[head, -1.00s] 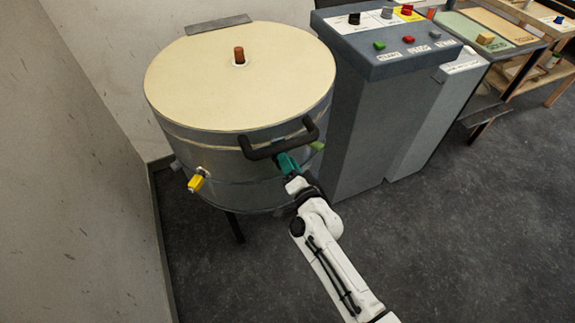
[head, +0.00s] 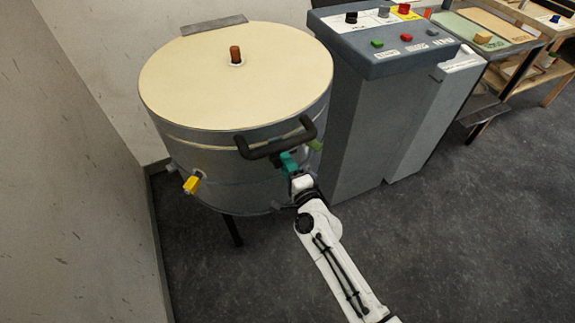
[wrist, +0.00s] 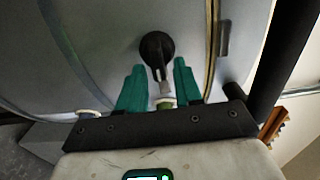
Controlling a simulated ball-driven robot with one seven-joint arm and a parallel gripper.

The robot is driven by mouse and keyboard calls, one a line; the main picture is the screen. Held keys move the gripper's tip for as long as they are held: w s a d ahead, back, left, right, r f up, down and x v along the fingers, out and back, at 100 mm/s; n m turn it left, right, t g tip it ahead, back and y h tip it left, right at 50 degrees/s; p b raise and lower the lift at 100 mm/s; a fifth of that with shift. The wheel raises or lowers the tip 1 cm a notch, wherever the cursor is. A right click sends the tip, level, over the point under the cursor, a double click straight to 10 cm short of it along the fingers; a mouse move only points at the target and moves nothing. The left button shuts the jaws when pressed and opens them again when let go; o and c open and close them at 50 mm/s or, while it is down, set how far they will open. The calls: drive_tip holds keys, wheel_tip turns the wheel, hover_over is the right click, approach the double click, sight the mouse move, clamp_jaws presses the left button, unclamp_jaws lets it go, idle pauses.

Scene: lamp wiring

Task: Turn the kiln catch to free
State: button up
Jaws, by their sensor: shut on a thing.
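The kiln (head: 190,140) is a grey drum with a cream lid (head: 235,88) and a black bar handle (head: 278,143) at its front. The kiln catch (wrist: 157,47) shows in the wrist view as a dark round boss with a short lever pointing toward my gripper. My gripper (wrist: 159,75) has teal fingers, one on each side of the lever, and is shut on it. In the head view my gripper (head: 289,162) is just below the handle, against the drum's front. The catch is hidden there.
A yellow block-shaped part (head: 191,185) sticks out of the drum to the left and a green one (head: 316,145) to the right. A grey control cabinet (head: 375,110) stands close on the right. A wall is at left. The floor in front is clear.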

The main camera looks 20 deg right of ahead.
drive_tip(key=shift+f, duration=0.1)
idle(0.3)
drive_tip(key=o, duration=0.7)
drive_tip(key=shift+c, duration=0.2)
drive_tip(key=s, duration=1.1)
drive_tip(key=shift+w, duration=0.1)
drive_tip(key=s+a+f+n+g+y, duration=0.3)
drive_tip(key=s+n+g+y, duration=0.2)
drive_tip(key=s+n+g, duration=0.6)
drive_tip(key=s+d+n+g+h, duration=0.2)
drive_tip(key=s+d+n+g, duration=0.1)
drive_tip(key=s, duration=0.5)
drive_tip(key=s+d+r+n+g+h, duration=0.1)
drive_tip(key=s+d+n+g+h, duration=0.2)
drive_tip(key=s+d, duration=0.3)
drive_tip(key=s, duration=0.2)
drive_tip(key=shift+s+r+n, duration=0.25)
drive_tip(key=shift+s+n, duration=0.05)
